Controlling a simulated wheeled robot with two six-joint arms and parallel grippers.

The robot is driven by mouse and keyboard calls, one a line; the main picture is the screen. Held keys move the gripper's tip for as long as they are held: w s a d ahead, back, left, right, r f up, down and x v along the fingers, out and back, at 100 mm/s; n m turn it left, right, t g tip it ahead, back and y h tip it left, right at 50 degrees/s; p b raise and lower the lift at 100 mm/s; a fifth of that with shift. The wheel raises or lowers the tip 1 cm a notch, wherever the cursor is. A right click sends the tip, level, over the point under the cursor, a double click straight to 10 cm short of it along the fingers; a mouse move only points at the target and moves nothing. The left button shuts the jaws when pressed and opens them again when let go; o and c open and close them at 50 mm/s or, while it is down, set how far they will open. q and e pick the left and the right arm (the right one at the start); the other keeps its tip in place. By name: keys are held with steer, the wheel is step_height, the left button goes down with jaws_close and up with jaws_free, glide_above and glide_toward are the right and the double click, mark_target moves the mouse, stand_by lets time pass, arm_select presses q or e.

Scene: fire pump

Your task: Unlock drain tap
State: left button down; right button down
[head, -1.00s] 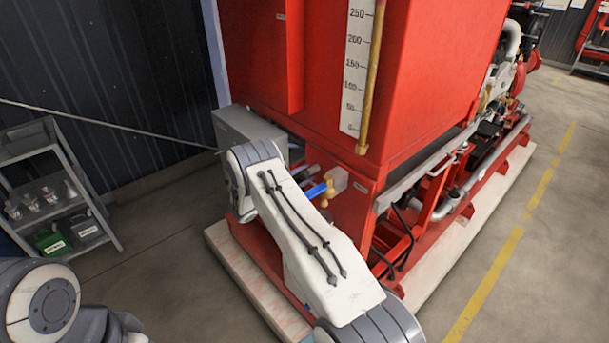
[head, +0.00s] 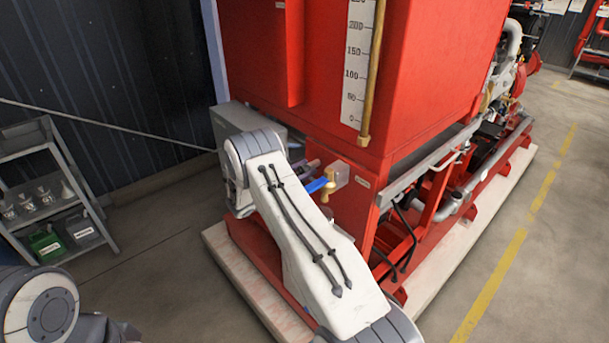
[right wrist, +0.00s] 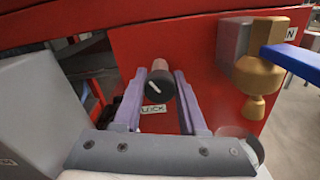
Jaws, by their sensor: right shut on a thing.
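The lock knob (right wrist: 157,88) is a short round pin with a reddish body and a black face with a white slanted mark. It stands out from the red panel above a LOCK label (right wrist: 153,108). My right gripper (right wrist: 160,74) has its two purple fingers on either side of the knob, shut on it. The brass drain tap (right wrist: 258,72) is at the right of that view, with its blue handle (right wrist: 292,62) pointing right. In the head view the tap (head: 328,191) and blue handle (head: 318,185) show just beyond my right arm, which mostly hides the right gripper. My left gripper is out of view.
A grey box (head: 240,128) stands behind my right arm, and its side fills the left of the wrist view (right wrist: 35,120). The red tank (head: 330,80) rises above the tap. A shelf rack (head: 50,190) stands at left. The floor at right is clear.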

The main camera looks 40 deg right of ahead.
steer(key=n+b, duration=0.1)
steer(key=n, duration=0.2)
steer(key=shift+f, duration=0.1)
steer(key=n, duration=0.3)
steer(key=shift+n, duration=0.3)
steer(key=n, duration=0.3)
steer(key=shift+n, duration=1.9)
steer(key=shift+w+n, duration=0.1)
steer(key=shift+n, duration=0.2)
steer(key=shift+c, duration=2.3)
jaws_free()
